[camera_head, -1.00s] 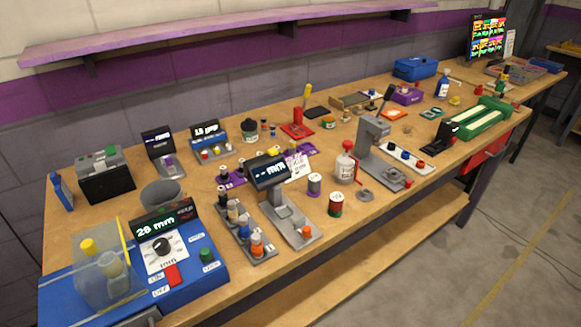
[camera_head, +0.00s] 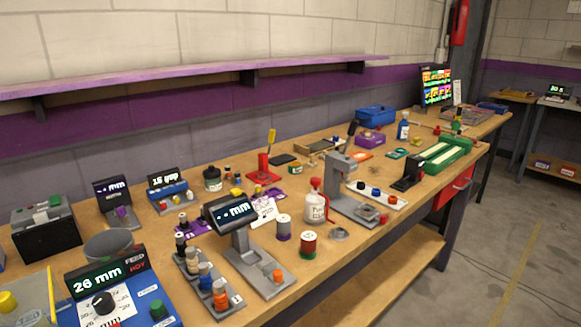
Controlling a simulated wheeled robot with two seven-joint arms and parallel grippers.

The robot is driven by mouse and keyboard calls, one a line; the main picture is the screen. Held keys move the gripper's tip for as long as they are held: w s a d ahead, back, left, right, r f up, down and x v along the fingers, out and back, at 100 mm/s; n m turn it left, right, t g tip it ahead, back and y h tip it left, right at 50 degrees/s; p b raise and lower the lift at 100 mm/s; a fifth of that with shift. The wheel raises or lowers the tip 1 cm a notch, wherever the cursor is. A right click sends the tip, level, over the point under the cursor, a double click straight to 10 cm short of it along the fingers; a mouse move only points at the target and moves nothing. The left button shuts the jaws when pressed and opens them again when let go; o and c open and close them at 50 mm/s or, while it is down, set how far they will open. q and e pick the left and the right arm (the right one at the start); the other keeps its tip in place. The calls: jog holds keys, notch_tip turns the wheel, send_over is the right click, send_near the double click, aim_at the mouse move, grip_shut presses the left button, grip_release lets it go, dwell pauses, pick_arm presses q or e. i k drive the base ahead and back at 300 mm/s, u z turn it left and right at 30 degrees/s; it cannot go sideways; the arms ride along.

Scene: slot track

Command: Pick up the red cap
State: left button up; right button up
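A white bottle (camera_head: 316,206) with lettering stands upright near the front middle of the bench, with a red top (camera_head: 315,183) on it. A small red piece (camera_head: 384,218) sits at the front end of the grey press stand (camera_head: 345,190). A row of small blue and red caps (camera_head: 375,192) sits on a white strip behind it. I cannot tell which red piece is the red cap. Neither of my grippers is in view.
The wooden bench (camera_head: 330,258) is crowded with small devices. A grey display stand (camera_head: 240,240), two spools (camera_head: 308,244) and a grey ring (camera_head: 340,234) are near the bottle. A purple shelf (camera_head: 200,72) runs along the wall. The floor at right is open.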

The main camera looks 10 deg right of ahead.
aim_at(437, 131)
jog(key=z, duration=1.3)
